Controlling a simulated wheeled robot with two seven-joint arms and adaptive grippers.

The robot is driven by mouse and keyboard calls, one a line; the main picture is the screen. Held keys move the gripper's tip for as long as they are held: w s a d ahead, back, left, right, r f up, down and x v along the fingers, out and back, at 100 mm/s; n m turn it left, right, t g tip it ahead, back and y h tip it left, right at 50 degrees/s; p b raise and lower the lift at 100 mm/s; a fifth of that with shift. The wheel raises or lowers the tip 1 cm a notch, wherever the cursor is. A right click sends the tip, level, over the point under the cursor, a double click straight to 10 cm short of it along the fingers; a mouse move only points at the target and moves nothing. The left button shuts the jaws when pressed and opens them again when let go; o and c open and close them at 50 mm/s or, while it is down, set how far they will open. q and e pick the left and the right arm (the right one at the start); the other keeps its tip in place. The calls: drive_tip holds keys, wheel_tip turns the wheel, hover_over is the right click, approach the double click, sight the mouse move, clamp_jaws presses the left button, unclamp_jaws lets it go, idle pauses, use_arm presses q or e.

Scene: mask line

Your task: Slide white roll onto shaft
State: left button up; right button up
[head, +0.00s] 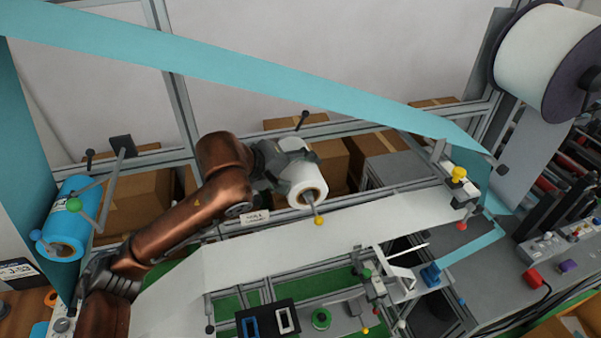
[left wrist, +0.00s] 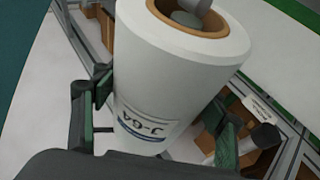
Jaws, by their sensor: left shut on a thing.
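The white roll (head: 307,180) with a brown core is near the middle of the head view, above the white web. My left gripper (head: 287,170) is shut around its side. In the left wrist view, the roll (left wrist: 178,75) sits between the two green-padded fingers, tilted, with a "J-6A" label facing me. A grey shaft (head: 315,208) with a yellow knob shows at the core opening in the head view. In the left wrist view, grey metal (left wrist: 196,8) also shows at the core. How deep the shaft goes inside the core is hidden. My right gripper is not in view.
A blue roll (head: 68,222) hangs at the left, and a large white roll (head: 541,52) at the upper right. A teal web (head: 250,70) crosses above. The white web (head: 375,222) runs below the held roll. Cardboard boxes (head: 140,212) stand behind the metal frame.

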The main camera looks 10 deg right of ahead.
sight(285, 172)
use_arm(q)
drive_tip(key=shift+w, duration=0.25)
drive_tip(key=shift+f+p, duration=0.3)
drive_tip(key=shift+f, duration=0.2)
idle(0.6)
drive_tip(key=o, duration=1.5)
drive_tip(key=v, duration=0.7)
drive_tip(key=shift+s+a+r, duration=0.1)
drive_tip(key=shift+a, duration=0.1)
